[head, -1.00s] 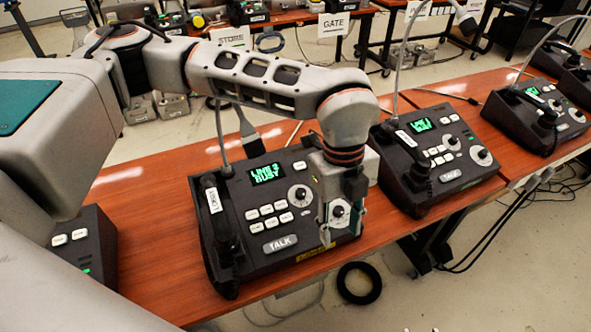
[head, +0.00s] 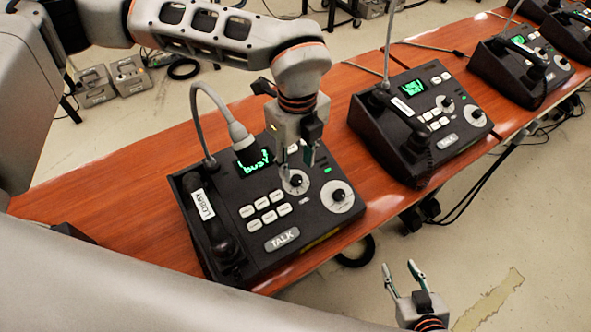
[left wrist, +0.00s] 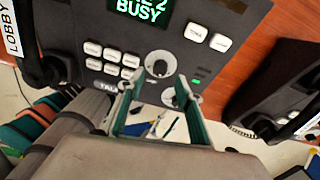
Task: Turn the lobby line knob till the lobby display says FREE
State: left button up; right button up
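The lobby phone (head: 232,238) is a black desk unit with a LOBBY label on its handset. Its green display (head: 246,164) is partly hidden by the microphone; in the left wrist view the display (left wrist: 140,10) reads "2 BUSY", its top line cut off. It has two round knobs: an upper knob (head: 296,181) and a lower right knob (head: 339,196). My left gripper (head: 298,162) is open and empty, just above the upper knob. In the left wrist view the upper knob (left wrist: 159,68) lies just beyond the fingertips. My right gripper (head: 402,268) is open and empty in front of the table.
The bent microphone (head: 238,132) reaches over the lobby display close to my left gripper. A similar phone (head: 420,120) stands to the right on the same wooden table (head: 110,190), with more phones beyond. Floor shows in front of the table.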

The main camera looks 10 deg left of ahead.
aim_at(297, 179)
pick_arm(q)
jog(key=shift+f, duration=2.25)
jog(key=shift+c, duration=0.2)
grip_shut()
